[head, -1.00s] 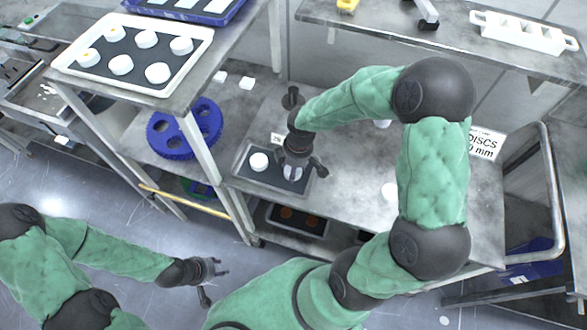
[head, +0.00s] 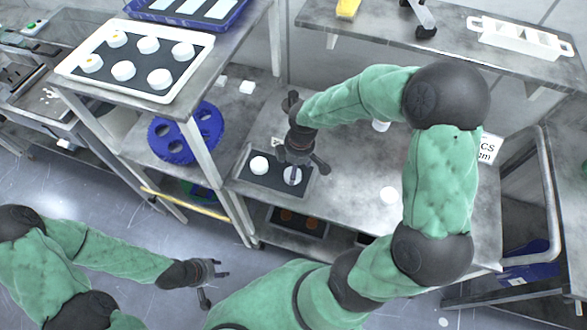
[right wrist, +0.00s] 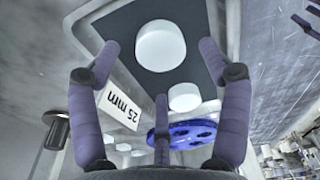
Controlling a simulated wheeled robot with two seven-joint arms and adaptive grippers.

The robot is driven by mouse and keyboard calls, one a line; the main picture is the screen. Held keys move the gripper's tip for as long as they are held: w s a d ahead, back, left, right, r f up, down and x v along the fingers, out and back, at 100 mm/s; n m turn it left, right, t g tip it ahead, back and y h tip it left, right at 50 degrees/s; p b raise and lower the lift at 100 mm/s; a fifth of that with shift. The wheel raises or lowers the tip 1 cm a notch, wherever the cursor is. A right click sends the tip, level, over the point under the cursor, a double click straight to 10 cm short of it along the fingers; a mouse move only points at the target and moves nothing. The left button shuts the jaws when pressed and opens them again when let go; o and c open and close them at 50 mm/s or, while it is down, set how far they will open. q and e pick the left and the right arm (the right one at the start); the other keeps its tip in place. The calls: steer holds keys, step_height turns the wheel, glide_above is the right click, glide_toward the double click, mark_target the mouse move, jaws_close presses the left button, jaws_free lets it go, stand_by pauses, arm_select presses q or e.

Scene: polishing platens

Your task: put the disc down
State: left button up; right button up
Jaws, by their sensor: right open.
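A white disc (head: 292,176) lies on the dark mat of a small grey-rimmed tray (head: 246,179) on the middle bench. A second white disc (head: 259,165) lies to its left on the same mat. My right gripper (head: 303,167) is just above the first disc and partly covers it. In the right wrist view the first disc (right wrist: 160,46) shows beyond the spread fingers of my right gripper (right wrist: 160,65), which look clear of it. The second disc (right wrist: 185,97) is lower there. My left gripper (head: 213,283) hangs empty over the floor, fingers apart.
A white tray (head: 65,68) with several white discs stands on the upper left shelf. A blue holed plate (head: 160,146) leans beneath it. A "25 mm" label (right wrist: 118,110) stands beside the small tray. The bench right of the tray is largely clear.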

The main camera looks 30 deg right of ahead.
mark_target(298, 174)
arm_select(q)
step_height(298, 174, up, 3)
steer(key=shift+f+p, duration=0.1)
steer(key=shift+p, duration=1.05)
arm_select(e)
step_height(298, 174, up, 8)
steer(key=shift+s+d+r, duration=0.25)
steer(key=shift+d, duration=0.05)
arm_select(q)
steer(key=shift+s, duration=0.15)
arm_select(e)
steer(key=shift+s, duration=0.1)
